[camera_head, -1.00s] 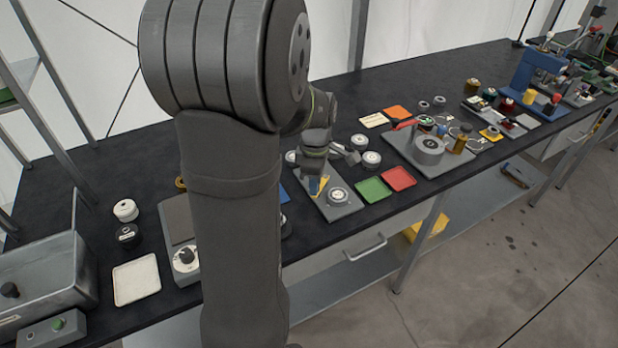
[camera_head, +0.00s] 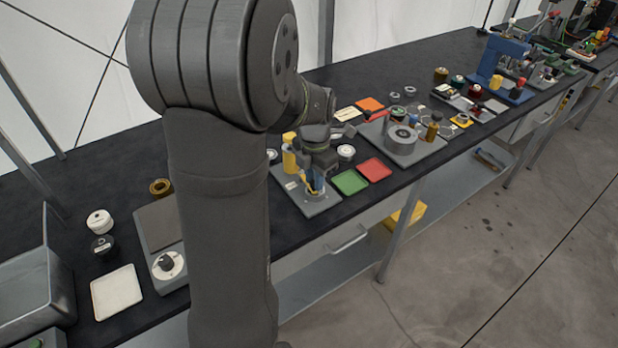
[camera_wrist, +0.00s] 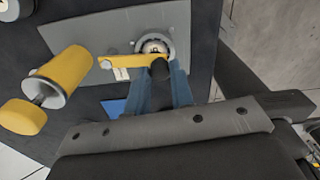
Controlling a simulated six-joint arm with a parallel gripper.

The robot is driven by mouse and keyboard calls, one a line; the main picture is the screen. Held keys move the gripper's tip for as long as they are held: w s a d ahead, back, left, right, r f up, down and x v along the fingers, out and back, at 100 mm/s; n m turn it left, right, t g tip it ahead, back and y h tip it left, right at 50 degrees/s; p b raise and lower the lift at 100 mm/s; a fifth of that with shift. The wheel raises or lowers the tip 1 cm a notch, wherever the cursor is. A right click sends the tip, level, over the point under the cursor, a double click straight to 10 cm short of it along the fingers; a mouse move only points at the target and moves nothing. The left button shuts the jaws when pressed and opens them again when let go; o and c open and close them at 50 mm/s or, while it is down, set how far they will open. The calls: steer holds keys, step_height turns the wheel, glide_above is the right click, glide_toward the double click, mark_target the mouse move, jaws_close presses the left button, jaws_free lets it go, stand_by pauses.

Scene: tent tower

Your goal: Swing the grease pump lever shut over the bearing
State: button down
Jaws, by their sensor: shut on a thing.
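The yellow lever (camera_wrist: 122,62) lies flat above the grey base plate in the wrist view, its far part reaching over the near side of the round bearing (camera_wrist: 155,43). A dark knob (camera_wrist: 160,68) is at its right end. My gripper (camera_wrist: 161,82) is shut on the lever at this knob, between its blue fingers. In the head view my gripper (camera_head: 315,184) is low over the bearing's place and hides most of it. The grease pump's yellow cylinder (camera_wrist: 66,70) stands to the left; it also shows in the head view (camera_head: 289,159).
The grey base plate (camera_head: 318,208) sits near the table's front edge. Green (camera_head: 350,182) and red (camera_head: 374,169) trays lie to its right. A white round part (camera_head: 346,152) is behind my gripper. A grey fixture (camera_head: 402,140) stands farther right.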

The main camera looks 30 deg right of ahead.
steer(key=shift+d+n, duration=0.35)
steer(key=shift+n, duration=0.15)
steer(key=c, duration=1.3)
jaws_free()
steer(key=shift+o, duration=0.2)
step_height(320, 180, up, 18)
steer(key=shift+f, duration=0.25)
step_height(320, 180, down, 18)
steer(key=shift+r, duration=0.25)
